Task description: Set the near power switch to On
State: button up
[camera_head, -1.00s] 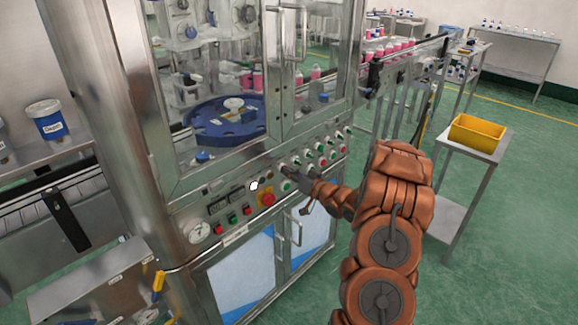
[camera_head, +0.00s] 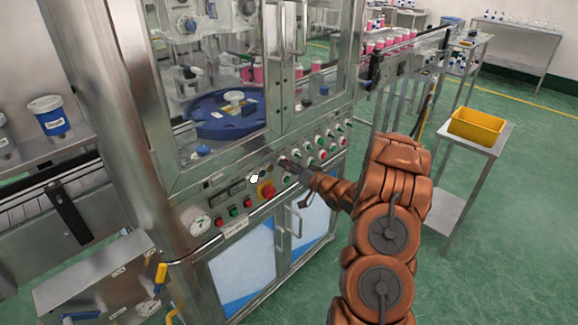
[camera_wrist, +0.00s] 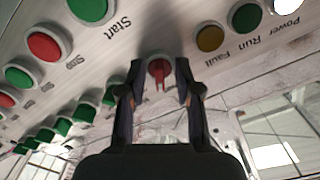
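A rotary switch with a red handle (camera_wrist: 158,72) sits on the metal control panel in the wrist view, between my fingertips. Its handle points roughly down in that picture. My gripper (camera_wrist: 158,88) is open, one finger on each side of the switch, with gaps showing on both sides. Whether a fingertip touches the switch's rim I cannot tell. In the head view my gripper (camera_head: 284,162) is at the machine's front panel and hides the switch. The switch's own label is not readable.
In the wrist view, the Fault lamp (camera_wrist: 210,38) is yellow and the Run lamp (camera_wrist: 246,17) green. A green Start button (camera_wrist: 88,8) and several others lie on the left. A red knob on a yellow plate (camera_head: 266,190) and door handles (camera_head: 297,222) are close by.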

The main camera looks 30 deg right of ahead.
jog(key=v, duration=1.2)
dwell(0.3)
dwell(0.5)
